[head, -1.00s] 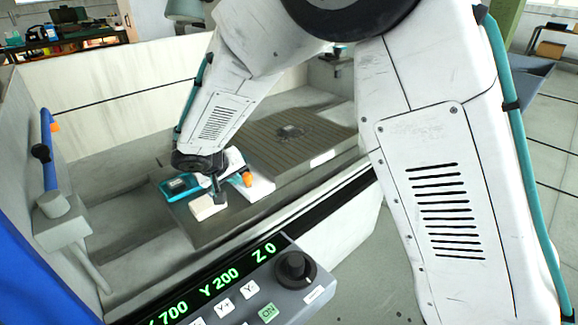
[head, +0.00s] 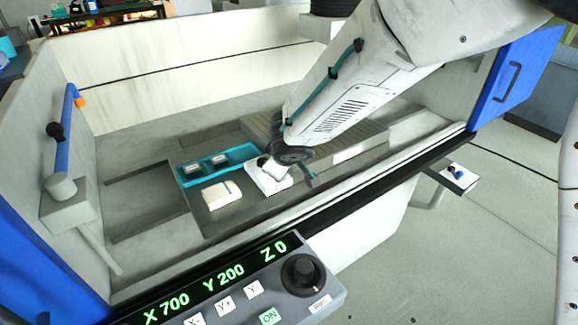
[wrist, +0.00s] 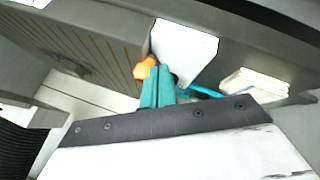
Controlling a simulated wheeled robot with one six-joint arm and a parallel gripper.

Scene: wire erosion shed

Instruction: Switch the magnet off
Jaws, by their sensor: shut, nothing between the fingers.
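The ridged magnet plate (head: 376,138) lies in the open tank, partly behind my arm. Its ridged top also shows at the upper left of the wrist view (wrist: 85,38). An orange knob (wrist: 145,68), which looks like the end of the magnet's lever, is just left of my fingertips in the wrist view. I cannot tell whether they touch. The knob is hidden in the head view. My gripper (wrist: 160,86) has teal fingers, shut and empty. In the head view, my gripper (head: 311,178) is at the right edge of a white flat piece (head: 268,180).
A teal tray (head: 190,180) with small items and a cream block (head: 222,195) lie left of the white piece. The tank's front wall (head: 340,197) runs close in front of my gripper. A control panel (head: 250,290) stands nearest, lower middle.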

